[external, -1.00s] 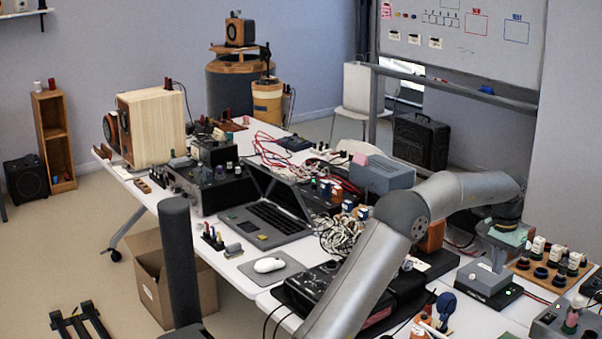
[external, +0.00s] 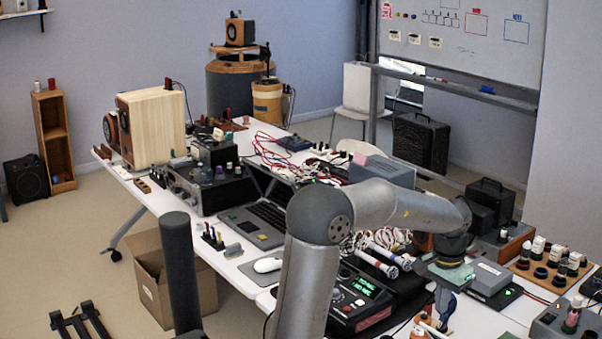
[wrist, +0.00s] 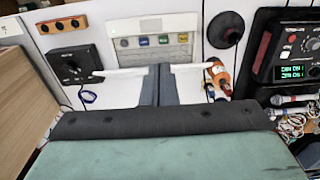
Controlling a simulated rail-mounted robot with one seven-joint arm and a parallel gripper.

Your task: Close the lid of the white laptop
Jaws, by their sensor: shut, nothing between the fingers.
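The laptop (external: 245,228) stands open on the table in the external view. It looks grey, with a black keyboard and a dark screen (external: 283,190) raised at its back. My arm hides its right part. I cannot make out a laptop in the wrist view. My gripper (wrist: 160,70) is shut and empty, its dark fingers side by side in the wrist view. In the external view my gripper's green-topped hand (external: 447,271) is over the right part of the table, well right of the laptop. Its fingertips are hard to make out there.
A white mouse (external: 267,265) lies in front of the laptop. Between laptop and gripper are two microphones (external: 380,258), tangled cables and a black device with a green display (external: 350,295). A wooden speaker (external: 152,127) stands behind left. The table is crowded.

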